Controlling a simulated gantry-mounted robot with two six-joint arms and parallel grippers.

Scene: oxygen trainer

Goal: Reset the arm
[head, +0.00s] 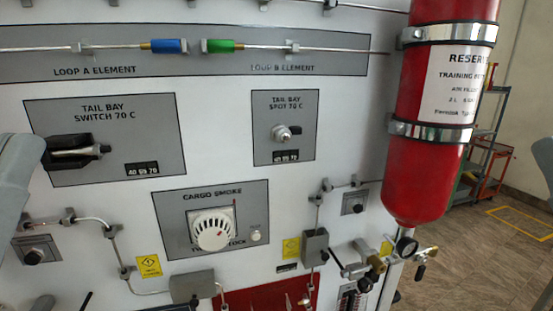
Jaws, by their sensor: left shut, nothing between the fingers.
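My left gripper (98,151) comes in from the left edge, dark and shut with nothing between its fingers. It is in front of the left part of the grey TAIL BAY SWITCH 70 C plate (150,119) and hides what is mounted there. I cannot tell whether its tips touch the plate. A grey link of my left arm shows at the left edge. My right gripper is not in view.
The white trainer panel carries a TAIL BAY SPOT plate (299,104), a CARGO SMOKE plate (248,197) with a white round detector (214,231), and thin tubing. A red bottle (415,178) stands out at right. Open floor (470,255) lies beyond.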

